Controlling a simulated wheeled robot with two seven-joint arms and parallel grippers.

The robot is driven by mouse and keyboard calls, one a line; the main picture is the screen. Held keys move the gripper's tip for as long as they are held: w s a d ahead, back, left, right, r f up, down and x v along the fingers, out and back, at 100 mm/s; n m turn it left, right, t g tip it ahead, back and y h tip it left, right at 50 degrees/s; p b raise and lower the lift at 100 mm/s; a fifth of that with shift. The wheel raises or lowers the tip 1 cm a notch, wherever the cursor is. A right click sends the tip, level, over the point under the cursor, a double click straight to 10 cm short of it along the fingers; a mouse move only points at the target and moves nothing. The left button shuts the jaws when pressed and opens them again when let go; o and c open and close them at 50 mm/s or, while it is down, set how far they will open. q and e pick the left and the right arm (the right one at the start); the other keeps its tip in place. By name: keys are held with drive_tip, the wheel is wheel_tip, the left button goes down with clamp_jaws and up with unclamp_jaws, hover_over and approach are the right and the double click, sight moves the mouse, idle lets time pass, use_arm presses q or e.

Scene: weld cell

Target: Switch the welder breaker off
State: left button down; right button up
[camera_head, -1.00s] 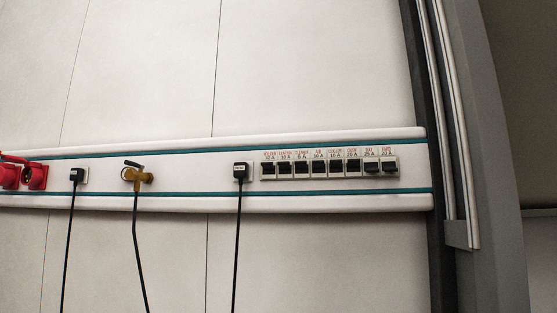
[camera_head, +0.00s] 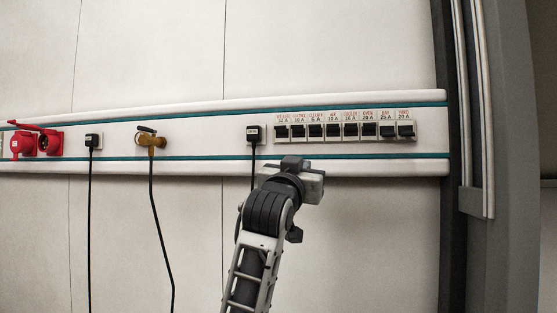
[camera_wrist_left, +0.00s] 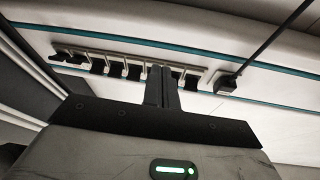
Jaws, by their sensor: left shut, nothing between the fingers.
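The welder breaker (camera_head: 282,132) is the leftmost switch in a row of small dark breakers on the wall rail, under a small label that reads roughly "welder". In the left wrist view the row shows turned over, with the welder breaker (camera_wrist_left: 192,78) at its right end, close to the fingers. My left gripper (camera_head: 292,163) is just below the left end of the row, against the view of the rail's lower edge. Its fingers (camera_wrist_left: 161,72) are shut with nothing between them and overlap part of the row in the wrist view. Whether they touch a breaker I cannot tell.
Other breakers (camera_head: 350,130) sit tightly to the right; the two rightmost levers look different from the rest. A black plug (camera_head: 253,134) with a hanging cable is just left of the row. Further left are a brass valve (camera_head: 151,142) and red sockets (camera_head: 28,143).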

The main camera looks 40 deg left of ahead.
sight(281, 130)
use_arm(q)
drive_tip(key=s+a+r+n+y, duration=0.3)
drive_tip(key=s+r, duration=0.3)
drive_tip(key=r, duration=0.4)
drive_tip(key=shift+a, duration=0.4)
use_arm(e)
drive_tip(key=shift+d+r, duration=0.1)
use_arm(q)
drive_tip(key=shift+w, duration=0.15)
